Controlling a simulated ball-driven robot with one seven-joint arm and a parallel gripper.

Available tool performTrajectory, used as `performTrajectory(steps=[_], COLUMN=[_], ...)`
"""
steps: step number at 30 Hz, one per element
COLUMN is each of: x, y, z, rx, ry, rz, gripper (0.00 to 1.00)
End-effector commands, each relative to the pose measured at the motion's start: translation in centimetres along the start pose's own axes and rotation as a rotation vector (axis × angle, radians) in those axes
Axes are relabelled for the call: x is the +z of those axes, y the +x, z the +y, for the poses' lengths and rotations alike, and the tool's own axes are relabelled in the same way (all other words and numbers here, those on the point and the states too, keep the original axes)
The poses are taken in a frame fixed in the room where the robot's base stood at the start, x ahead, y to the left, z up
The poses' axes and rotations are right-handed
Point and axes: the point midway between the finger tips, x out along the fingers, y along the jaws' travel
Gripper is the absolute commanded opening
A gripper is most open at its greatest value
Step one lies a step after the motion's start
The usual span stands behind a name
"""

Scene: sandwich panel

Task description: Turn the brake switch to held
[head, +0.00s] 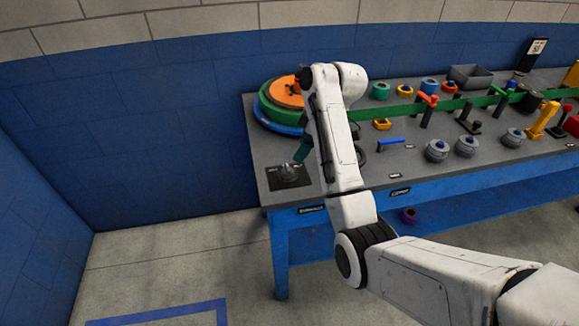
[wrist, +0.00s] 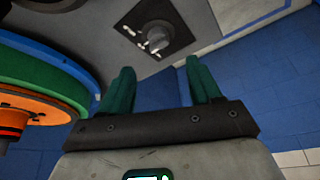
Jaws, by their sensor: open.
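The brake switch (head: 289,174) is a grey rotary knob on a dark square plate at the near left corner of the bench. In the wrist view the knob (wrist: 157,39) shows beyond the fingertips, with pale markings on its plate; these are too small to read, and I cannot tell which setting the knob points to. My gripper (wrist: 160,65) has two green fingers spread apart with nothing between them. In the head view a green finger (head: 302,151) shows just above and right of the knob, apart from it; the rest of the gripper is hidden behind my arm.
A stack of orange, green and blue discs (head: 270,104) stands behind the switch, close to my gripper; it fills the left of the wrist view (wrist: 50,75). A green band (head: 400,109) runs right past several posts. Grey knobs (head: 437,150) and a blue handle (head: 391,141) lie further right.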

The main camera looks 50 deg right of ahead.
Motion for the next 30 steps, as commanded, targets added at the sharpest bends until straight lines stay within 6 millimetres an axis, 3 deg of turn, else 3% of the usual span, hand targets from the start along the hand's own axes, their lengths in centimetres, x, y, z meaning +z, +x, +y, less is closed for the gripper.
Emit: performTrajectory(steps=[5, 19, 30], x=[-0.1, -0.1, -0.1], y=[1.0, 8.8, 10.5], z=[0.2, 0.2, 0.2], rx=[-0.006, -0.004, -0.001], ry=[-0.007, -0.006, -0.006], rz=[0.0, 0.0, 0.001], gripper=[0.63, 0.63, 0.63])
